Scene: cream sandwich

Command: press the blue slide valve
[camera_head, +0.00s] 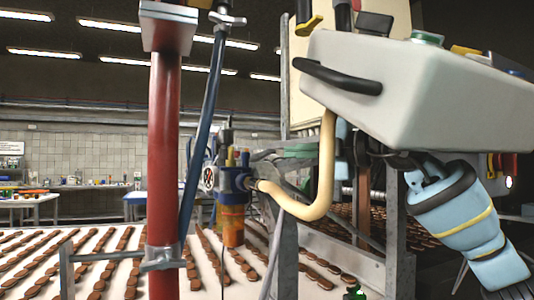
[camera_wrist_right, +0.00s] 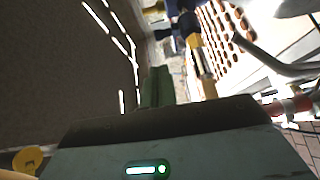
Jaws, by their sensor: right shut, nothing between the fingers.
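The blue valve body (camera_head: 233,181) is on the machine near the middle of the head view, with an orange bowl (camera_head: 232,225) below it. I take this as the blue slide valve, though its slide is too small to make out. My right arm (camera_head: 470,220) comes in from the lower right, and its hand end is partly hidden near the pale housing. In the right wrist view my right gripper (camera_wrist_right: 157,88) is shut and empty. A dark blue fitting (camera_wrist_right: 187,22) shows beyond the fingers; I cannot tell whether it is the valve. My left gripper is not in view.
A pale control housing (camera_head: 430,85) overhangs on the right. A cream bent pipe (camera_head: 325,170) runs between it and the valve. A white conveyor (camera_head: 60,262) carries rows of brown biscuits.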

